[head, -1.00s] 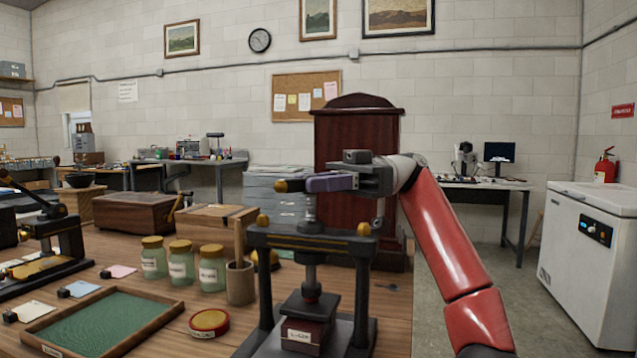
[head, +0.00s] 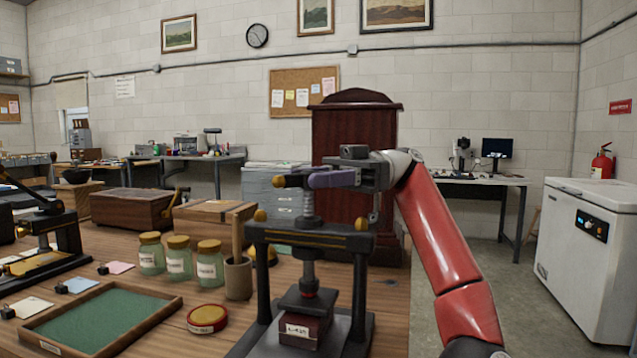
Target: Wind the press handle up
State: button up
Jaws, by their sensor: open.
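The press (head: 312,240) stands at the table's front edge, with two dark posts, a crossbar and gold knobs. Its upright screw (head: 308,208) rises through the crossbar to the handle, whose gold end knob (head: 278,181) points left. Below, the pressing plate (head: 310,298) sits over a dark red labelled block (head: 303,328), and I cannot tell whether they touch. My gripper (head: 322,180) is open at the top of the screw, its purple-grey fingers level with the handle. The fingers and gripper body hide much of the handle; contact is unclear.
Left of the press are a wooden cup (head: 238,278) with a stick, several lidded jars (head: 180,258), a round red tin (head: 207,319) and a green-lined tray (head: 100,325). A dark red wooden cabinet (head: 355,130) stands behind. Open floor lies at right before a white freezer (head: 590,245).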

jog(key=shift+d+m+t, duration=0.1)
jog(key=shift+m+t, duration=0.2)
jog(key=shift+t, duration=0.1)
